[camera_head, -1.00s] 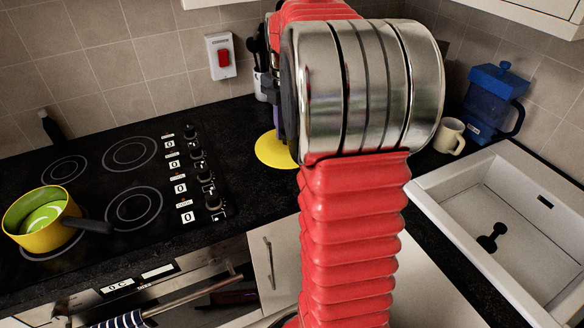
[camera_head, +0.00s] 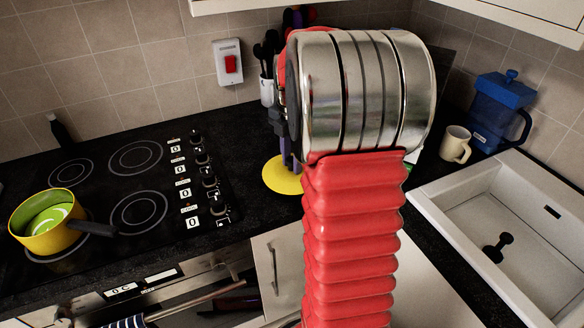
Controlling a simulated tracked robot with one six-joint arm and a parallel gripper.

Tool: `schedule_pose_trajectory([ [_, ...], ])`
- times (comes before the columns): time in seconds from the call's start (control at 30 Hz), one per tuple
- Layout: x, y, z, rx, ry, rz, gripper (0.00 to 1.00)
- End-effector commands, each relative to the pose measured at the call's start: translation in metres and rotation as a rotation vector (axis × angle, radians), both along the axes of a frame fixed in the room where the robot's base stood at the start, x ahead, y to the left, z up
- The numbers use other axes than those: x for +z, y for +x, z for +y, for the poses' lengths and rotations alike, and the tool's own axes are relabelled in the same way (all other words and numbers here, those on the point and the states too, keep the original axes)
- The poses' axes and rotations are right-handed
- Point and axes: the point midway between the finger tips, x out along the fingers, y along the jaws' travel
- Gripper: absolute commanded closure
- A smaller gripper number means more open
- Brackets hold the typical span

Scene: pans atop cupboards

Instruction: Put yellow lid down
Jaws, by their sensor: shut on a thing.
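The yellow lid (camera_head: 281,178) is a flat round disc, seen over the dark worktop between the hob and my arm. Its right edge is partly hidden by my arm. My gripper (camera_head: 291,160) is mostly hidden behind my arm; a narrow grey-purple part of it reaches down to the lid. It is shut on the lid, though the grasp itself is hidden. The lid looks about level. I cannot tell whether it touches the worktop.
A yellow pan (camera_head: 48,228) stands on the black hob (camera_head: 115,195) at left. A utensil pot (camera_head: 267,90) is behind the lid. A mug (camera_head: 455,146), a blue jug (camera_head: 498,110) and a white sink (camera_head: 510,225) are at right. Some worktop left of the lid is clear.

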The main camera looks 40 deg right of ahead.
Motion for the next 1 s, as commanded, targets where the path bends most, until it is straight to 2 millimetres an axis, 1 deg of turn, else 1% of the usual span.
schedule_pose_trajectory([
  [0.1, -0.016, 0.0, 0.0, 0.0, 0.002, 0.002, 1.0],
  [0.23, -0.029, -0.001, 0.0, 0.0, 0.001, 0.002, 1.0],
  [0.63, -0.032, 0.0, 0.0, 0.0, 0.0, 0.0, 1.0],
  [0.67, -0.032, 0.0, 0.0, 0.0, 0.0, 0.0, 0.71],
  [0.9, -0.032, 0.0, 0.0, 0.0, 0.0, 0.0, 0.55],
  [1.0, -0.032, 0.0, 0.0, 0.0, 0.0, 0.0, 0.55],
])
